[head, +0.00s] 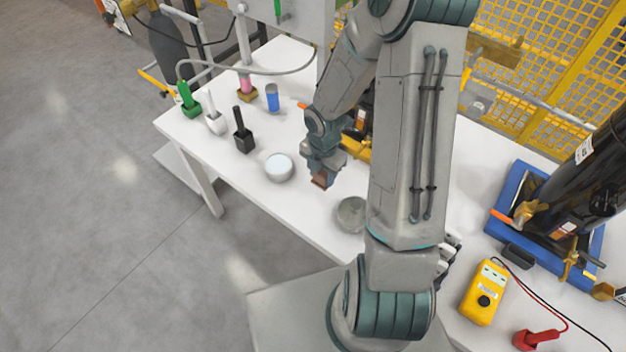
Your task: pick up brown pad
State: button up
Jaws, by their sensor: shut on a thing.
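The brown pad (320,181) shows as a small brown block at the tip of my gripper (321,175), which is shut on it. It appears to be held above the white table (236,172), between two round dishes; the exact height is hard to tell. My gripper points down and hides the upper part of the pad.
A round container with a pale top (279,167) stands left of my gripper, a grey bowl (352,213) to its right. Black (242,133), white (214,118) and green (188,100) handled tools and a blue can (272,97) stand further left. A yellow multimeter (484,292) lies front right.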

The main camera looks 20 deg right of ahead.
jog(key=d+r+p, duration=0.1)
jog(key=d+r, duration=0.4)
jog(key=d, duration=0.4)
jog(key=shift+s+d+r+p, duration=0.2)
jog(key=shift+s+r+p, duration=0.1)
jog(key=shift+s, duration=0.1)
jog(key=o, duration=0.4)
jog(key=c, duration=0.3)
